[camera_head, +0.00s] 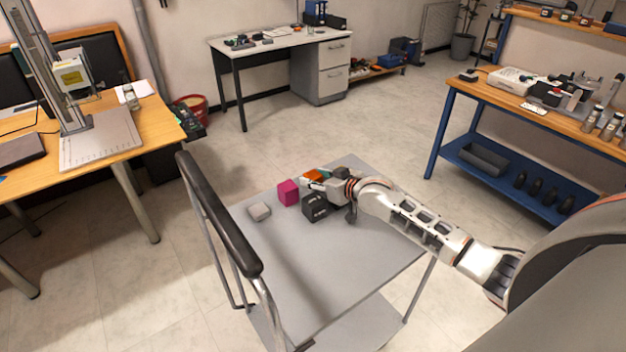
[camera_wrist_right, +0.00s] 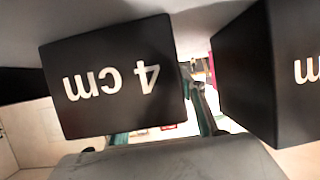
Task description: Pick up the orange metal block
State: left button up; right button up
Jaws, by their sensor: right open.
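The orange metal block (camera_head: 313,175) lies toward the far edge of the grey cart top, partly covered by my right gripper (camera_head: 318,181). The right gripper is open, low over the cart, with its fingers beside the block; whether they touch it cannot be told. I cannot make out the orange block in the right wrist view. My left gripper is not in view.
A black block (camera_head: 315,207) and a magenta block (camera_head: 288,192) stand close to the gripper. The cart's black handle (camera_head: 220,215) rises at left.

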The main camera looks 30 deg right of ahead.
jog(key=shift+c, duration=0.3)
jog(key=c, duration=1)
jog(key=shift+r, duration=0.15)
